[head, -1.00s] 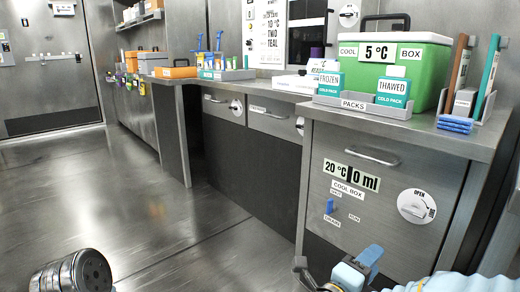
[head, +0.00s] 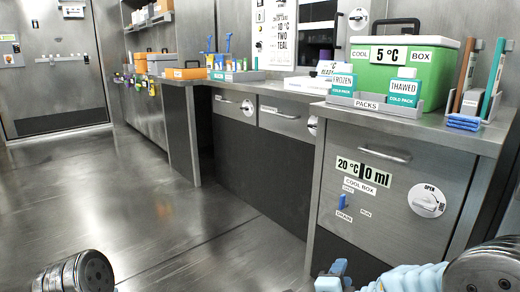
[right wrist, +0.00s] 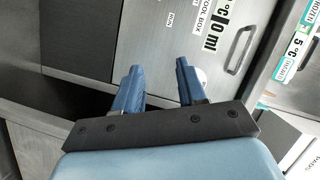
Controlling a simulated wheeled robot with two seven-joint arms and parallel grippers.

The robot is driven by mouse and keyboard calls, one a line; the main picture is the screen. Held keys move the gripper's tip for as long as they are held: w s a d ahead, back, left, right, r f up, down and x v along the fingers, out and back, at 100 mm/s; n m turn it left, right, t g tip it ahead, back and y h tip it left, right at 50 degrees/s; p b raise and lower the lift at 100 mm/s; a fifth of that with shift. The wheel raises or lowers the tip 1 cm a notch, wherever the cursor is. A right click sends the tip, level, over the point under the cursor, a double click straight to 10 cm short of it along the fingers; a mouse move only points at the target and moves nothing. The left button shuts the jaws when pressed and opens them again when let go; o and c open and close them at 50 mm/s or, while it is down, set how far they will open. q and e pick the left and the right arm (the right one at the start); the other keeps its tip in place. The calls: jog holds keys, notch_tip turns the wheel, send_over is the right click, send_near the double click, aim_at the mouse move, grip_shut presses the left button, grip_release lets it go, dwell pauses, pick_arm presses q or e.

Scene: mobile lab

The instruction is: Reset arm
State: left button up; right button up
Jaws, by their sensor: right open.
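My right gripper (head: 335,270) is at the bottom edge of the head view, in front of the cool box cabinet (head: 385,212). The steel cabinet front (right wrist: 163,42) lies beyond the fingers. They look clear of it. My left gripper is out of view. Rounded joints of my arms show at the lower left and lower right of the head view.
A green cool box (head: 408,72), a rack of cold packs (head: 372,104) and a holder with upright sticks (head: 478,100) stand on the counter. The cabinet has a bar handle (head: 386,152) and a round dial (head: 427,201). Open floor (head: 150,215) lies to the left.

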notch_tip(320, 180, down, 20)
jog(key=s+a+n+g+y, duration=0.1)
jog(key=a+n+g+y, duration=0.25)
jog(key=n+y, duration=0.45)
jog(key=s+a+f+n+g+y, duration=0.35)
jog(key=s+f+n+g, duration=0.45)
jog(key=s+f, duration=0.6)
jog(key=s+r+n+g+p, duration=0.1)
jog(key=s+r+p, duration=0.2)
jog(key=r+p, duration=1.2)
jog(key=shift+s+a+n+y+p, duration=0.25)
jog(key=shift+s+n+y+p, duration=0.15)
jog(key=shift+p, duration=0.45)
jog(key=shift+g, duration=0.25)
